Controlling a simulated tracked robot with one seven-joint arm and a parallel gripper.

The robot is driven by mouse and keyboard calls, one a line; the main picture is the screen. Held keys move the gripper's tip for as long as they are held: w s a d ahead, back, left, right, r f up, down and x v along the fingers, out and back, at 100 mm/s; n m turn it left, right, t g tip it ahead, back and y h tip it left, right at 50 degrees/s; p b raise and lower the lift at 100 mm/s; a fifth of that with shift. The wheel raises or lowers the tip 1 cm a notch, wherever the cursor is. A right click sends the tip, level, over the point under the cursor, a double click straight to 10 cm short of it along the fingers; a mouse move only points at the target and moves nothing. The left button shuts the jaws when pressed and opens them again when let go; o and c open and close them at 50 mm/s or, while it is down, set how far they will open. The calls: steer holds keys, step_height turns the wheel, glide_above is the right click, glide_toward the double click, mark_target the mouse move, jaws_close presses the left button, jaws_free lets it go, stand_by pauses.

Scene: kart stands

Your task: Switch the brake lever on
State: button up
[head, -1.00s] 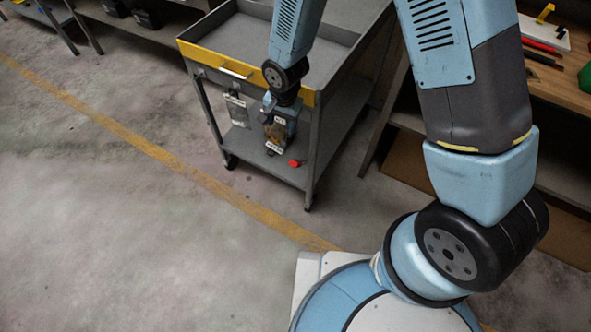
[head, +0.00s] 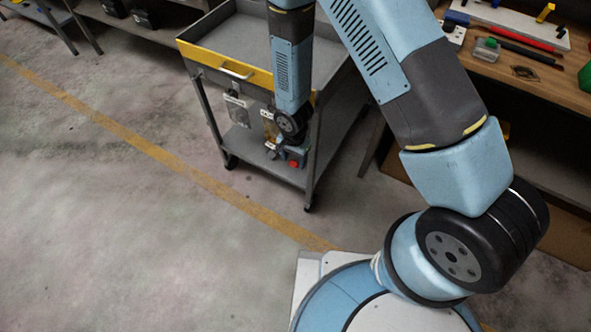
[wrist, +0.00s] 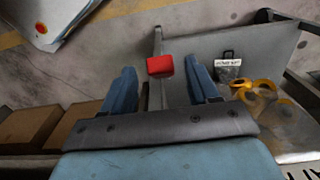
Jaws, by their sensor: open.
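The brake lever shows as a red block-like grip (wrist: 160,66) in the wrist view, in front of the grey cart leg. In the head view its red end (head: 293,163) shows low at the cart's near corner, just beside my gripper (head: 282,150). In the wrist view my gripper (wrist: 160,72) is open, with one blue finger on each side of the red grip. I see no clear contact. The lever's pivot and shaft are hidden.
The grey cart (head: 312,170) has a yellow front edge and a lower shelf. A yellow-ringed part (wrist: 258,90) is right of the lever. A cluttered workbench (head: 530,75) stands right; floor left is clear.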

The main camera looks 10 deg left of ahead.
step_height(320, 180, down, 8)
steer(key=shift+r, duration=0.25)
stand_by(0.4)
jaws_close()
stand_by(0.4)
